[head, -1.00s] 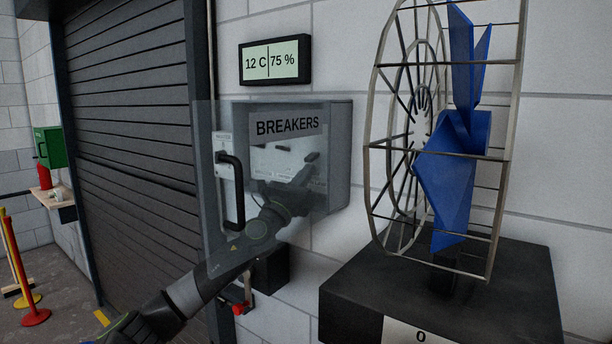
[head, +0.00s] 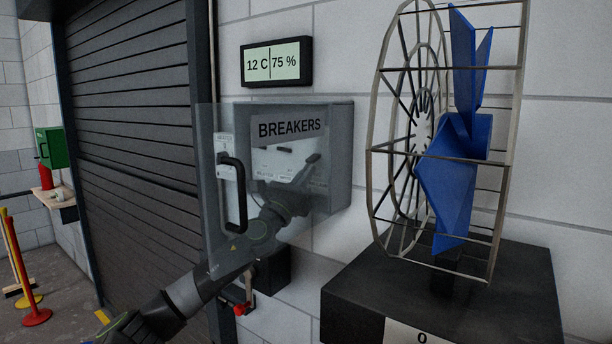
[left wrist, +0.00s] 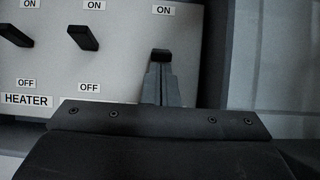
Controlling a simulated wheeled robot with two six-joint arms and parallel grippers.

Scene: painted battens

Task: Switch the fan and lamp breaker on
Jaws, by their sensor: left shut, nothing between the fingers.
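The grey breaker box (head: 342,170) hangs on the wall with its clear door (head: 208,175) open. The door stands in front of part of my left arm. In the left wrist view the white panel (left wrist: 125,65) has a heater switch (left wrist: 15,35), a middle switch (left wrist: 83,38) and a right switch (left wrist: 160,55), with ON labels above. The name under the right switch is hidden by my gripper. My left gripper (left wrist: 161,82) is shut and empty, its tips just below the right switch lever; I cannot tell if they touch. It also shows inside the box in the head view (head: 313,160).
A door handle (head: 236,195) stands out from the clear door. A caged blue fan (head: 445,180) on a black stand (head: 350,290) is close on the right. A display (head: 276,63) is above the box, a roller shutter (head: 130,150) at left.

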